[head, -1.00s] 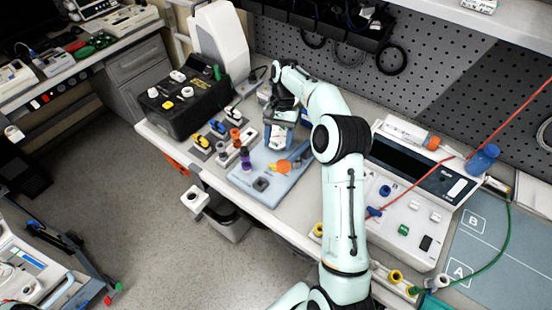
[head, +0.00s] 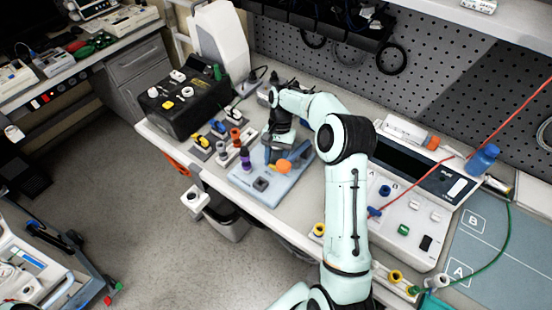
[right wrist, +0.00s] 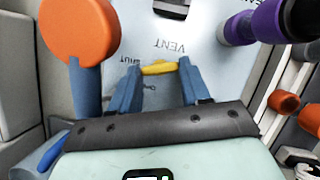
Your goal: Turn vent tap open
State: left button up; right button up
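The vent tap has a small yellow handle (right wrist: 159,68) on a pale panel (right wrist: 120,15), beside the upside-down words VENT and SHUT in the right wrist view. The handle lies crosswise between the blue fingertips of my right gripper (right wrist: 160,72). The fingers are spread apart, one at each end of the handle; I cannot tell whether they touch it. In the head view my right gripper (head: 274,153) points down over the light blue base plate (head: 245,181), and the handle is hidden there. My left gripper is not in view.
An orange disc on a blue post (right wrist: 77,32) stands close left of the fingers in the right wrist view. A purple-topped part (right wrist: 238,28) stands to the right. A black case (head: 185,105) and a white pump console (head: 410,205) flank the plate.

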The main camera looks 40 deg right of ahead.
jog(key=shift+w+a+n+g+h, duration=0.1)
jog(key=shift+n+g+h, duration=0.25)
jog(key=shift+n, duration=1.05)
jog(key=shift+w+a+n+g+h, duration=0.1)
jog(key=shift+n+g+h, duration=0.25)
jog(key=shift+n, duration=1.05)
jog(key=shift+r, duration=0.1)
jog(key=o, duration=0.8)
jog(key=v, duration=1.2)
jog(key=shift+s+a, duration=0.1)
jog(key=shift+a, duration=0.05)
